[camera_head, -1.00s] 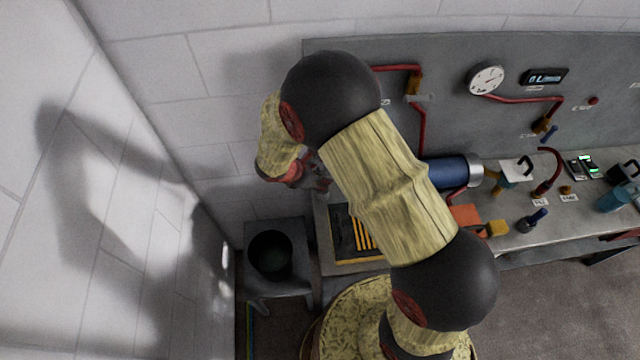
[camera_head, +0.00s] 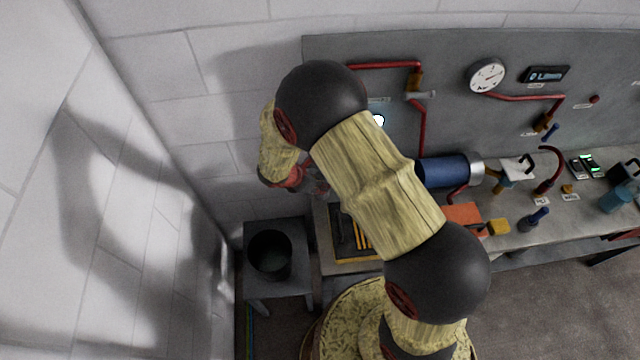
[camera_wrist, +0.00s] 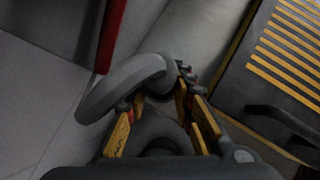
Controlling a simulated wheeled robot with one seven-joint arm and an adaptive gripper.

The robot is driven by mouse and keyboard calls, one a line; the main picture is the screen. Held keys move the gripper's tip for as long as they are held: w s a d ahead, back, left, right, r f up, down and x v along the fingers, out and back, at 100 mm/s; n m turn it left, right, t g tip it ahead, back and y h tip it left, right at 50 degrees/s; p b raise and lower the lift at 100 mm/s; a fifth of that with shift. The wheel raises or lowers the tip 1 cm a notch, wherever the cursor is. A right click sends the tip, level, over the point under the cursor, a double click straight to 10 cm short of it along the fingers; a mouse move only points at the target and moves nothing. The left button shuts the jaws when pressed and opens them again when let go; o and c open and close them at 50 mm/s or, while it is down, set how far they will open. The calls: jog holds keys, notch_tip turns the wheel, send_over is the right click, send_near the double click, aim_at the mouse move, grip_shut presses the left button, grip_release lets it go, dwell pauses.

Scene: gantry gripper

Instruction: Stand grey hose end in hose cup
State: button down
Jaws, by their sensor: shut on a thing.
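In the wrist view a thick grey hose (camera_wrist: 125,85) curves in an arc from the left up to the front of my gripper (camera_wrist: 163,112). The gripper's yellow-sided fingers are shut on the grey hose near its end, with dark ribbed parts beside it. The exact grip point is partly hidden by the fingers. In the head view my gripper (camera_head: 316,183) shows only in part beside my forearm, above the back left end of the bench, and the hose cannot be made out there. I cannot pick out the hose cup for certain in either view.
A dark round bin (camera_head: 270,256) stands on a small grey table left of the bench. A black tray with yellow stripes (camera_wrist: 285,50) lies right of my gripper. A red pipe (camera_wrist: 112,35) runs close by on the left. A blue cylinder (camera_head: 445,171) lies on the bench.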

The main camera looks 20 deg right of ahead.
jog(key=c, duration=2)
grip_release()
jog(key=shift+s+f, duration=0.4)
jog(key=shift+f, duration=0.2)
jog(key=shift+o, duration=1.4)
jog(key=shift+f, duration=0.15)
jog(key=shift+o, duration=0.9)
jog(key=shift+d, duration=0.2)
jog(key=shift+w+a, duration=0.1)
